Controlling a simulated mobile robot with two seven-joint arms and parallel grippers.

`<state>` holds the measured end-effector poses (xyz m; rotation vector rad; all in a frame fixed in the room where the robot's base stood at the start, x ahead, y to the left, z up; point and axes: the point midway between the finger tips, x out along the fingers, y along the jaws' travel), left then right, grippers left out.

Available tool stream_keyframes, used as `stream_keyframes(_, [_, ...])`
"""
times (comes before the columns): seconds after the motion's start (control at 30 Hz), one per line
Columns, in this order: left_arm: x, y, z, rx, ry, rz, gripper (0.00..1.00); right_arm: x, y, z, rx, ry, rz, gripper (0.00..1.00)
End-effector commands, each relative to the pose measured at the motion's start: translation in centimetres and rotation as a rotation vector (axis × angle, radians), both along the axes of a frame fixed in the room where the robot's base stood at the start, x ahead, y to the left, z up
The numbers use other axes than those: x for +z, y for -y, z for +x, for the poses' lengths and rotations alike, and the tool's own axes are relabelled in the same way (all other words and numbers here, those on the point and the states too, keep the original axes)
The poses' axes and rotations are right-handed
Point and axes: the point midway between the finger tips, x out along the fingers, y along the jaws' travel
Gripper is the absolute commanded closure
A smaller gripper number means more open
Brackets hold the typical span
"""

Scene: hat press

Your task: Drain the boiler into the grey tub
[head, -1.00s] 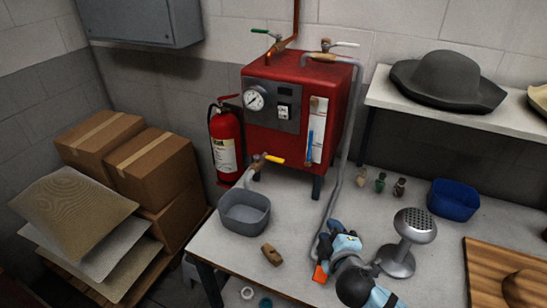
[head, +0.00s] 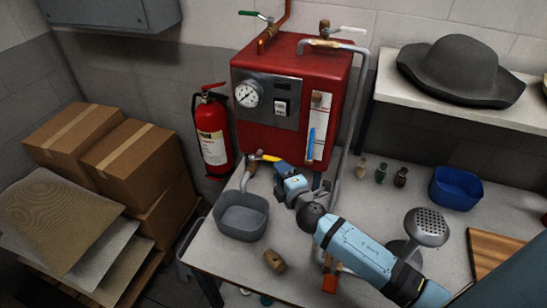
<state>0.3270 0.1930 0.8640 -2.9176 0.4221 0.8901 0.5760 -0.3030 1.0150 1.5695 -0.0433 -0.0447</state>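The red boiler (head: 278,134) stands on legs on the table, with a round gauge (head: 247,94) and a sight glass showing a blue column (head: 311,143). Low on its front is a brass drain valve (head: 252,164) with a yellow lever (head: 268,158). A grey spout (head: 245,180) bends down from the valve to the grey tub (head: 241,223), whose visible inside looks empty. My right gripper (head: 283,170) is at the lever's right end, right of the tub. Its fingers are small and partly hidden, so I cannot tell their opening or whether they touch. My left gripper is out of view.
A brass piece (head: 274,261) lies in front of the tub. An orange object (head: 330,276) is partly behind my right arm. A perforated metal head on a stand (head: 426,227), small bottles (head: 381,173) and a blue bin (head: 456,188) stand to the right. A fire extinguisher (head: 212,136) hangs left.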

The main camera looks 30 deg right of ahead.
Motion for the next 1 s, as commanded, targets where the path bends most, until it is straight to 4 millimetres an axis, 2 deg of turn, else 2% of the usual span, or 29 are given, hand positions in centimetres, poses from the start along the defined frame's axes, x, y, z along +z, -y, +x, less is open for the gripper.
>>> stream_keyframes(0.1, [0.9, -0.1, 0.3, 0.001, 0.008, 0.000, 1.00, 0.2, 0.2, 2.3, -0.002, 0.001, -0.001, 0.64])
stream_keyframes(0.3, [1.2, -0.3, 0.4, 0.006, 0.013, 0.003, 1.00, 0.0, 0.3, 4.5, -0.001, 0.000, 0.001, 0.64])
stream_keyframes(0.67, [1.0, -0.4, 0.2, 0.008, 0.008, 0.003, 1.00, 0.0, 0.3, 5.1, -0.001, 0.000, 0.001, 0.64])
stream_keyframes(0.73, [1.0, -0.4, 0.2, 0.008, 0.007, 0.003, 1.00, 0.0, 0.3, 5.1, -0.001, -0.001, 0.001, 0.75])
stream_keyframes(0.83, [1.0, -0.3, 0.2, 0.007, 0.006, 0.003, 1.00, 0.0, 0.3, 5.0, -0.001, 0.000, 0.001, 0.98])
stream_keyframes(1.0, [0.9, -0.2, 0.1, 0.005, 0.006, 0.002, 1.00, 0.0, 0.3, 5.0, -0.001, 0.000, 0.001, 1.00])
